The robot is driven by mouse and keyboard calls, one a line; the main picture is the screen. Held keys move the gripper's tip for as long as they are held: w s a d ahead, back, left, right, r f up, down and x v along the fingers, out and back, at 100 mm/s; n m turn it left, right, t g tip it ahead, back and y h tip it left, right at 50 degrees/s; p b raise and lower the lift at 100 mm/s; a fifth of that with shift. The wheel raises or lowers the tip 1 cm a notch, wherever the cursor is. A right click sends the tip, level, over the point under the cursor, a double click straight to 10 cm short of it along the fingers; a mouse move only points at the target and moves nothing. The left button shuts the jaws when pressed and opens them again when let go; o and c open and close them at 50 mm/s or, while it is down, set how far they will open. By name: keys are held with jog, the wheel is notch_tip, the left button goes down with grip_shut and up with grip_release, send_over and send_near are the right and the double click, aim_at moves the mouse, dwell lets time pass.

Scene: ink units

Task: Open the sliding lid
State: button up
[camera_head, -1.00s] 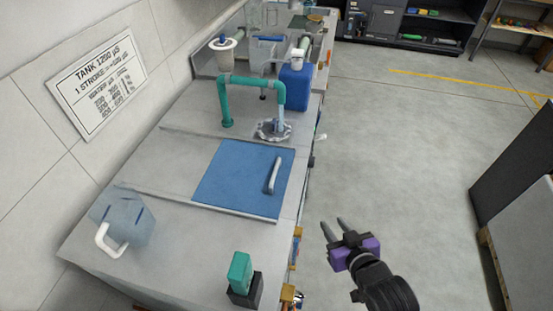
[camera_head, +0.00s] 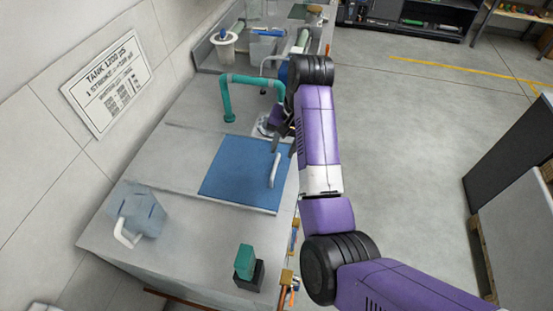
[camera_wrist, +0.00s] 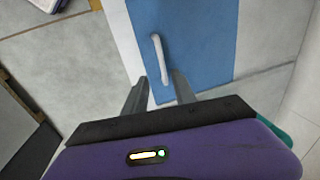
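The sliding lid (camera_head: 236,171) is a flat blue panel set in the grey counter top. It has a pale bar handle (camera_head: 275,169) near its right edge. In the wrist view the blue lid (camera_wrist: 205,50) and its handle (camera_wrist: 159,58) lie just beyond my fingertips. My gripper (camera_wrist: 157,85) is open, with the two dark fingers apart and nothing between them. In the head view my gripper (camera_head: 284,142) is near the far end of the handle, partly hidden by my purple arm. I cannot tell whether a finger touches the handle.
A teal pipe (camera_head: 252,79) arches behind the lid. A grey-blue jug (camera_head: 145,210) with a white handle and a teal-topped black block (camera_head: 246,267) stand nearer on the counter. The counter (camera_head: 185,160) left of the lid is bare. Open floor (camera_head: 420,130) lies to the right.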

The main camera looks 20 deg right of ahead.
aim_at(275, 167)
jog(key=shift+g, duration=0.3)
jog(key=shift+w+a+f, duration=0.1)
jog(key=shift+a+f, duration=0.2)
jog(key=shift+f, duration=0.85)
jog(key=shift+w+a+f, duration=0.1)
jog(key=shift+a+f, duration=0.2)
jog(key=shift+f, duration=0.8)
jog(key=shift+w+a+f, duration=0.1)
jog(key=shift+a+f, duration=0.2)
jog(key=shift+f, duration=0.85)
grip_shut()
